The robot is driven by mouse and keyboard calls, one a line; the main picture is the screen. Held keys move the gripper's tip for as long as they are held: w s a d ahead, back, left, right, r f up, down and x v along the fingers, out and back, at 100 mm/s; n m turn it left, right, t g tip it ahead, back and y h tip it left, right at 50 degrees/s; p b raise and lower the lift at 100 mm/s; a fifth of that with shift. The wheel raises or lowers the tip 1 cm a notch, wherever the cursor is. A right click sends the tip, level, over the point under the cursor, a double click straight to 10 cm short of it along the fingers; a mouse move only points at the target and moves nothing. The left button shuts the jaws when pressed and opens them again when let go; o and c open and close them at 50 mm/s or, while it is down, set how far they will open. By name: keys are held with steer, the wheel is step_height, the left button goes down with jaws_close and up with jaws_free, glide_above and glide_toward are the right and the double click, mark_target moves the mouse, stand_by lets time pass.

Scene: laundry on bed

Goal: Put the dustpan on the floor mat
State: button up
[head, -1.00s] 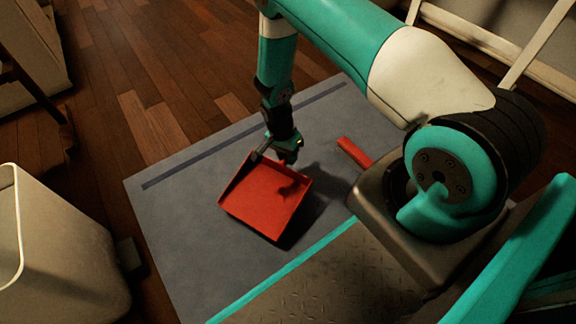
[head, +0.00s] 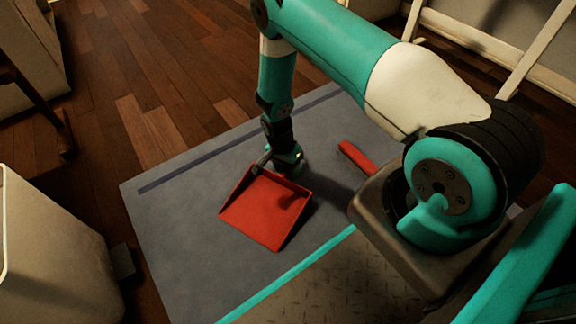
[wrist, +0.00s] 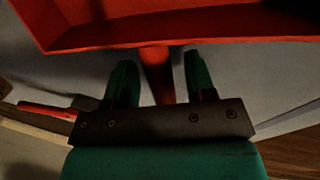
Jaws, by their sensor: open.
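The red dustpan (head: 262,212) appears to lie flat, open side up, on the grey floor mat (head: 195,260), near its middle. Its handle end is toward my gripper (head: 285,165), which is low over the mat at the pan's far side. In the wrist view the pan (wrist: 200,25) fills the top. Its red handle (wrist: 157,75) runs down between the two green fingers of my gripper (wrist: 158,72). The fingers are open, with a gap on each side of the handle. In the head view the handle is mostly hidden by my gripper.
A red bar-shaped object (head: 356,156) lies on the mat to the right of my gripper. A pale bin (head: 55,255) stands at the left. Wooden floor (head: 150,70) surrounds the mat. The mat's left part is clear.

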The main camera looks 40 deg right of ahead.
steer(key=a+r+n+t+y+p, duration=0.1)
steer(key=a+r+n+p, duration=0.3)
steer(key=r, duration=1.4)
steer(key=a+r+n+y+p, duration=0.25)
steer(key=a+r+n, duration=0.35)
steer(key=r, duration=1.2)
steer(key=s+a+r+n, duration=0.3)
steer(key=s+r+n, duration=0.2)
steer(key=s+r, duration=0.3)
steer(key=s+a+r+n+t+y, duration=0.1)
steer(key=s+a+r+n, duration=0.3)
steer(key=s, duration=0.7)
step_height(320, 180, up, 4)
steer(key=shift+s+r+n, duration=0.15)
steer(key=shift+s+n, duration=0.15)
steer(key=shift+n, duration=0.7)
steer(key=shift+y, duration=0.25)
